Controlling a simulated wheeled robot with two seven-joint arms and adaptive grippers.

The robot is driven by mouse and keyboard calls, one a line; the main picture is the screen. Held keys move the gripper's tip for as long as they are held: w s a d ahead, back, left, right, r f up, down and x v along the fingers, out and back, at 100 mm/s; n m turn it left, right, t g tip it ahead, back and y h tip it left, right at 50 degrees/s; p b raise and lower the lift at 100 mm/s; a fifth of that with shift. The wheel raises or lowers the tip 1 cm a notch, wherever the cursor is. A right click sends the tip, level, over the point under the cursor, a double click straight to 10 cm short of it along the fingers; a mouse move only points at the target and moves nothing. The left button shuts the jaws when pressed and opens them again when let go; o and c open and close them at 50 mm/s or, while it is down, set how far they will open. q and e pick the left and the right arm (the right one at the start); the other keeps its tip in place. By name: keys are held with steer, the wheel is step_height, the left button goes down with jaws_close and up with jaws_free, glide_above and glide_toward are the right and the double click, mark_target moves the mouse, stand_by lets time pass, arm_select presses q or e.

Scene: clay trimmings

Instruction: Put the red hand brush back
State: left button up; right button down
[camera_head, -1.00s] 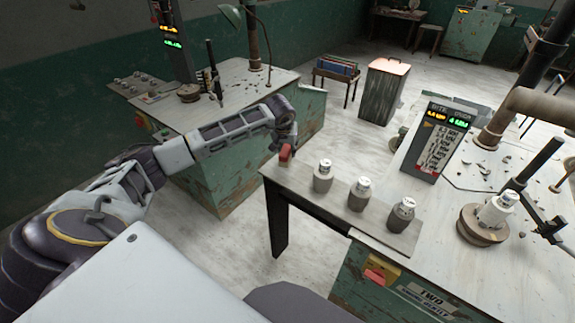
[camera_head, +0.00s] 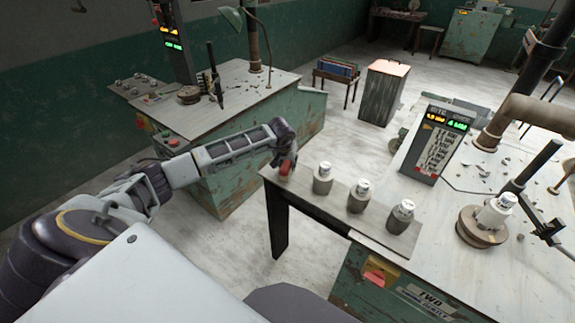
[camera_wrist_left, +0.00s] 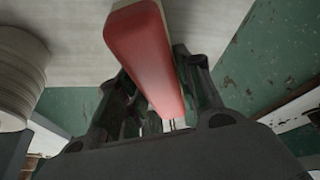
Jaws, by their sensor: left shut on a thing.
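The red hand brush (camera_head: 285,169) is at the far left end of the narrow grey side board (camera_head: 301,185). My left gripper (camera_head: 287,160) is shut on it from above. In the left wrist view the red brush (camera_wrist_left: 150,55) runs between the two fingers of the gripper (camera_wrist_left: 155,105). The brush's underside is hidden, so I cannot tell whether it touches the board. My right gripper is not in view.
Several grey cylinders with white tops stand in a row on the board, the nearest (camera_head: 323,180) just right of the brush. A wheel with a white-topped piece (camera_head: 483,224) and a display panel (camera_head: 437,140) are on the right bench.

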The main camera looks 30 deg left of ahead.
arm_select(q)
steer(key=shift+f, duration=0.6)
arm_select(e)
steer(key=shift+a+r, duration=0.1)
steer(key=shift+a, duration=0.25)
arm_select(q)
steer(key=shift+f, duration=0.2)
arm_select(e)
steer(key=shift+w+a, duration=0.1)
arm_select(q)
steer(key=o, duration=0.9)
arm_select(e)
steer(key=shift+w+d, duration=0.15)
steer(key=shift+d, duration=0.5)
arm_select(q)
steer(key=shift+r, duration=0.1)
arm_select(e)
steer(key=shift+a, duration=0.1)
